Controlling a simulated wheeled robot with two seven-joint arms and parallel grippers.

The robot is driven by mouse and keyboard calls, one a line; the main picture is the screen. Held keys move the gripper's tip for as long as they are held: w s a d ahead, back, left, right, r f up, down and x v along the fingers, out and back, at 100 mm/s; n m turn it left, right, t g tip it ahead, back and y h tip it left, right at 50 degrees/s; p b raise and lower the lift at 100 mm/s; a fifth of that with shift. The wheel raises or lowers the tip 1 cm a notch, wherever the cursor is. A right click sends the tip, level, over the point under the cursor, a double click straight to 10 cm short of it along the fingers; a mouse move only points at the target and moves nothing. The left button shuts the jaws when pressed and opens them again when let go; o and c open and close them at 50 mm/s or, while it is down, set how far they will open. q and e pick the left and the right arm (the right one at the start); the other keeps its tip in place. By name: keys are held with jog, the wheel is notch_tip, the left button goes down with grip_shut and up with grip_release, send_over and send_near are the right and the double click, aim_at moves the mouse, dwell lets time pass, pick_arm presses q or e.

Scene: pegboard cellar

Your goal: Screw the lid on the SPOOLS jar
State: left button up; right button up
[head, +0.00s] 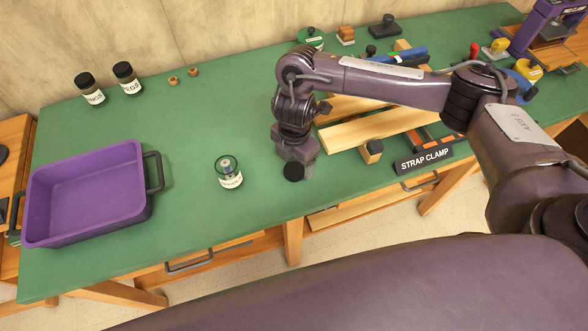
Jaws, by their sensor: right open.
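A small glass jar (229,172) with a white label stands upright near the middle of the green bench. Its top is uncovered and small pieces show inside; the label is too small to read surely. A round black lid (293,173) shows just to the right of the jar, at the front of my right gripper (296,158). My right gripper points down over the bench and is open. Its fingertips are partly hidden, and I cannot tell whether they touch the lid. My left gripper is not in view.
A purple tray (88,190) fills the bench's left end. Two dark-lidded jars (90,88) and two small wooden rings (193,72) stand at the back. Wooden boards (375,128) and a STRAP CLAMP sign (423,159) lie right. Bench between tray and jar is clear.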

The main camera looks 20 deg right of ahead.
aim_at(294, 170)
notch_tip(294, 170, down, 4)
jog(key=shift+r+b, duration=0.25)
jog(key=shift+b, duration=0.2)
jog(key=c, duration=1)
jog(key=shift+c, duration=0.2)
jog(key=shift+r, duration=0.15)
